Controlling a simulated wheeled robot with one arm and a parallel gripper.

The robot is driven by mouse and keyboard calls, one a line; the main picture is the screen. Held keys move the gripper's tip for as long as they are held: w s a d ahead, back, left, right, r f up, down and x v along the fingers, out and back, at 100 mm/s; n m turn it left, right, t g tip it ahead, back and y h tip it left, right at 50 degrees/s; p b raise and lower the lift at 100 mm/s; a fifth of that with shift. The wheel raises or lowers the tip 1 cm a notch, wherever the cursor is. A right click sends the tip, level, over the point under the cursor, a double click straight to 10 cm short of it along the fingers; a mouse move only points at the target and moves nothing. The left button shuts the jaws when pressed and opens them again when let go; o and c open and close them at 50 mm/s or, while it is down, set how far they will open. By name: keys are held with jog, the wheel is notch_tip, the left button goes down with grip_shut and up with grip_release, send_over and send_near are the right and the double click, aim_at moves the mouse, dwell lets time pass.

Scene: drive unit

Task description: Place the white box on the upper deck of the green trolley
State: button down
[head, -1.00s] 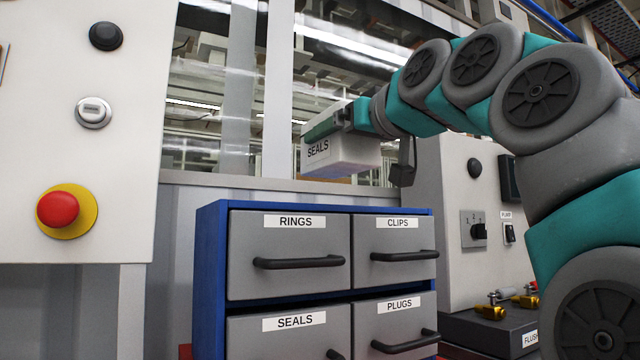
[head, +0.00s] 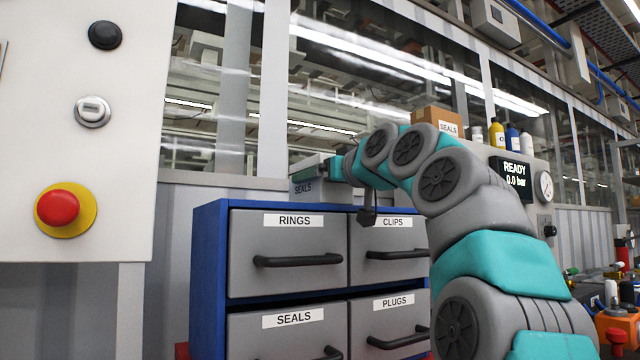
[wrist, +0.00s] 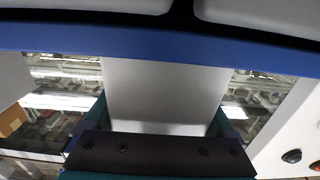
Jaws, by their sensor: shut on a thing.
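In the wrist view the pale box (wrist: 165,85) fills the middle, between the teal fingers of my gripper (wrist: 160,115). My gripper is shut on it. No green trolley shows in either view.
A white panel with a red emergency button (head: 58,208) stands close on the left. Cabinet drawers with black handles face me. A cardboard box (head: 437,117) and bottles stand at the back right, above a pressure display (head: 513,174).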

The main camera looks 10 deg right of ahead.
jog(key=shift+s+r, duration=0.1)
jog(key=shift+f, duration=0.2)
grip_release()
jog(key=shift+r, duration=0.15)
